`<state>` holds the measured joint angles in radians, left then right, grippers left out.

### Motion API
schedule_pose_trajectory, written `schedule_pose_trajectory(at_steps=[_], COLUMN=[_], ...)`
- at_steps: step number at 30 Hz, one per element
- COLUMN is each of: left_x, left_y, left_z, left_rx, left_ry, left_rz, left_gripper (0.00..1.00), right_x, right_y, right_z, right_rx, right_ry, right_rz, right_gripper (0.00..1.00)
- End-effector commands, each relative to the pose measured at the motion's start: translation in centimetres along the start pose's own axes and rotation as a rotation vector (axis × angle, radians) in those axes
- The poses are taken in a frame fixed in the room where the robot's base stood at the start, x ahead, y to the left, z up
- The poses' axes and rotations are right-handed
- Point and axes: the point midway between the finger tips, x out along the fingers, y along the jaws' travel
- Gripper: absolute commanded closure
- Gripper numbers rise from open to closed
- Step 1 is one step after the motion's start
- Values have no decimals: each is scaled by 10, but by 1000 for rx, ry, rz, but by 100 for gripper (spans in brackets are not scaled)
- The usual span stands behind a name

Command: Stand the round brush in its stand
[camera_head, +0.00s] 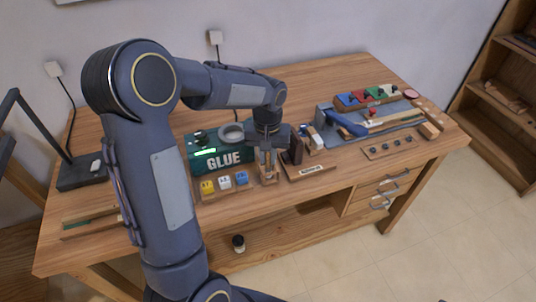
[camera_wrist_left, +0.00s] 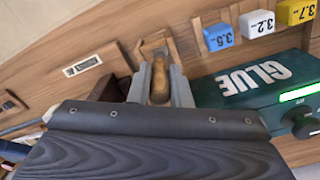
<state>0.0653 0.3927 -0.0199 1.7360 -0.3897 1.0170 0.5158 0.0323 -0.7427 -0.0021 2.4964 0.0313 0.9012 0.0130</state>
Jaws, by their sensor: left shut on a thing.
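My left gripper (camera_head: 267,165) points down over the front middle of the bench, just right of the glue pot. It is shut on the round brush, whose wooden handle (camera_wrist_left: 160,85) shows between the two grey fingers in the left wrist view. A small wooden stand (camera_head: 268,180) is directly below the gripper; it also shows in the left wrist view (camera_wrist_left: 148,44), just beyond the handle. The brush's lower end is hidden, so I cannot tell whether it is inside the stand or above it. My right gripper is out of view.
The green glue box (camera_head: 222,158) stands close to the left of the gripper. Yellow, white and blue numbered blocks (camera_head: 225,182) sit in front of it. A labelled wooden tray (camera_head: 311,169) lies close on the right. A blue-handled tool (camera_head: 346,123) is farther right.

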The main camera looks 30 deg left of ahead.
Motion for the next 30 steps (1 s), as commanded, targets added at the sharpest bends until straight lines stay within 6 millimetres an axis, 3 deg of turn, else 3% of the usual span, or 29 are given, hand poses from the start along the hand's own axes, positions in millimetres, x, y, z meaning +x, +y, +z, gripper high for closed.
schedule_pose_trajectory(at_steps=[14, 15, 20, 26, 30], left_x=[1, 1, 1, 1, 1], left_y=[0, 0, 0, 0, 0], left_z=[0, 0, 0, 0, 0], left_rx=[0, 0, 0, 0, 0], left_ry=[0, 0, 0, 0, 0], left_rz=[0, 0, 0, 0, 0], left_gripper=[100, 80, 59, 57, 40], right_x=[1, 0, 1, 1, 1], right_y=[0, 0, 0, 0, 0], right_z=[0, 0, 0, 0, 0], right_rx=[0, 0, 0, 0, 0], right_ry=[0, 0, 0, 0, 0], right_rz=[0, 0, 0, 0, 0], right_gripper=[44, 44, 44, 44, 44])
